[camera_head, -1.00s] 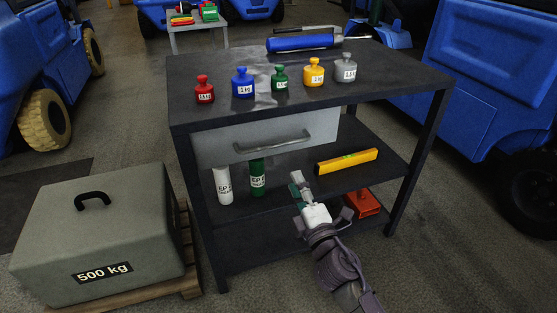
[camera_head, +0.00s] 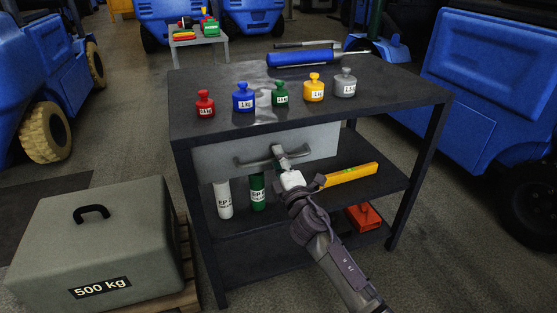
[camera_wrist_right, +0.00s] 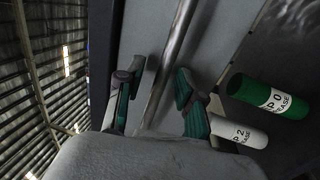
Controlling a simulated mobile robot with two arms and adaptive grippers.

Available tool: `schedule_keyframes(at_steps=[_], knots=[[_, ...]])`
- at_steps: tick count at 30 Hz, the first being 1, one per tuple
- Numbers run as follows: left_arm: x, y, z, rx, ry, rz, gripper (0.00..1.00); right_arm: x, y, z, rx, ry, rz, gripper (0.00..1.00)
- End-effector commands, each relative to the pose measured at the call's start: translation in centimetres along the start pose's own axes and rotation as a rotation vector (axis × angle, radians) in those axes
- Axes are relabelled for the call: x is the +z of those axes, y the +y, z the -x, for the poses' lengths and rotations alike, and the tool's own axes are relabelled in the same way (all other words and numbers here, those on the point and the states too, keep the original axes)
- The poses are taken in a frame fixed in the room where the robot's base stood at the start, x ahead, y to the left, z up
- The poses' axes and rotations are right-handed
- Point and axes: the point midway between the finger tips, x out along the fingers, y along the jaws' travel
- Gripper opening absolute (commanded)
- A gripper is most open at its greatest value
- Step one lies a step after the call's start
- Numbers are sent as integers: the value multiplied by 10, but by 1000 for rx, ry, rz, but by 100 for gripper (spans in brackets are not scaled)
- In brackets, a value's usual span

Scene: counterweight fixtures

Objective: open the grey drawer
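The grey drawer (camera_head: 215,159) sits under the dark table top and looks closed. Its long bar handle (camera_head: 250,161) runs across its front. My right gripper (camera_head: 279,155) is at the handle, covering part of it in the head view. In the right wrist view the handle bar (camera_wrist_right: 172,58) runs between the two spread fingers of my right gripper (camera_wrist_right: 157,100). The fingers are apart, with gaps to the bar on both sides. Contact with the bar cannot be made out. My left gripper is not in view.
Several coloured weights, including a blue one (camera_head: 243,97), stand on the table top (camera_head: 400,92). A white tube (camera_head: 223,199), a green tube (camera_head: 258,192) and a yellow level (camera_head: 350,174) are on the shelf below. A 500 kg block (camera_head: 100,240) stands left.

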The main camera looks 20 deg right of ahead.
Motion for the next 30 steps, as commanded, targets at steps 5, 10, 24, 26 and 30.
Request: schedule_keyframes(at_steps=[5, 10, 24, 26, 30], knots=[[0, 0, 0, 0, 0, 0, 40, 0, 0, 0, -1, 0, 0, 37], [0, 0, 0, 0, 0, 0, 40, 0, 0, 0, -1, 0, 0, 14], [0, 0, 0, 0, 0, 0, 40, 0, -1, 0, -1, 0, 0, 0], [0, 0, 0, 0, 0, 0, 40, 0, -1, 1, -1, 0, 0, 0], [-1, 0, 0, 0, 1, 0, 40, 0, -1, 2, -2, -1, 1, 0]])
